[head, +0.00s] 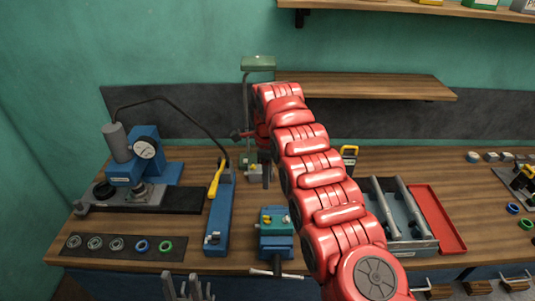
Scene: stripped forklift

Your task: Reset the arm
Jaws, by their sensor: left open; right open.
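My red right arm rises from the lower right and reaches up and left across the workbench (470,225). Its dark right gripper (254,155) is at the far end, in front of the green stand (258,63), with jaws open; nothing shows held in it. The arm partly hides this gripper. My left gripper (188,288) shows only as grey fingers at the bottom edge, in front of the bench, open and empty. The rest of the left arm is out of view.
A blue press with a gauge (146,150) stands at the left. A ring mat (75,251), a blue bar with a yellow handle (216,230) and a blue vise (276,241) are near the front edge. A grey tray (420,245) and red tray (438,218) lie right of my arm.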

